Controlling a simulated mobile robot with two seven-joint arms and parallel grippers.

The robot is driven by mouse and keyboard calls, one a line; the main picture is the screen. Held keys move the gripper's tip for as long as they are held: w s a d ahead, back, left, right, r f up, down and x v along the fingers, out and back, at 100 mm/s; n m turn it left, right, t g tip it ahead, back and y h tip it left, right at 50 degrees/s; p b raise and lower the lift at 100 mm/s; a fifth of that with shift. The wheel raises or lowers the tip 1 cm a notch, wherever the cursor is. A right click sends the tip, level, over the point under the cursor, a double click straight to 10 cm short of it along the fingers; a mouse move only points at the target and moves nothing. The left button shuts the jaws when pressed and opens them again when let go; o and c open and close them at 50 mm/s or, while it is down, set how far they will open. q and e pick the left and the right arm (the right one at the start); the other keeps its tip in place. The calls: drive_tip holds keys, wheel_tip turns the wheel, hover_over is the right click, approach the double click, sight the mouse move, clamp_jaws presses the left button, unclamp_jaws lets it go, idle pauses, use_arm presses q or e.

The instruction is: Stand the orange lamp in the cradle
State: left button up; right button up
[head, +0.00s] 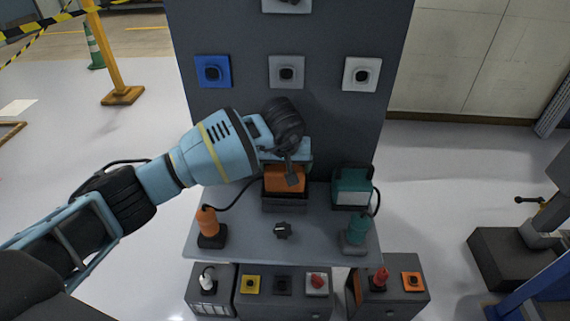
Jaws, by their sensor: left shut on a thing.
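The orange lamp (284,181) is box-shaped and stands at the middle back of the grey bench. My left gripper (289,165) reaches over it from above and is shut on it; the wrist and fingers hide its top. The dark cradle (284,204) is directly below the lamp. The lamp's lower edge meets or overlaps the cradle's front rim; I cannot tell how deep it sits. A black cable runs left from the lamp to an orange cylinder (208,221) upright in a dark base. My right gripper is not in view.
A teal box (349,187) with a pale face stands to the right, cabled to a teal cylinder (357,229). A black knob (282,230) is at the bench's front. Behind rises a dark panel (286,121) with several square sockets. Boxes with coloured controls stand below.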

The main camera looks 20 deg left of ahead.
use_arm(q)
drive_tip(key=shift+f, duration=0.1)
drive_tip(key=o, duration=1.2)
drive_tip(key=shift+o, duration=0.2)
drive_tip(key=shift+r, duration=0.25)
drive_tip(key=v, duration=1.1)
drive_tip(key=shift+s+r+p, duration=0.3)
drive_tip(key=shift+s, duration=0.05)
drive_tip(key=shift+d, duration=0.1)
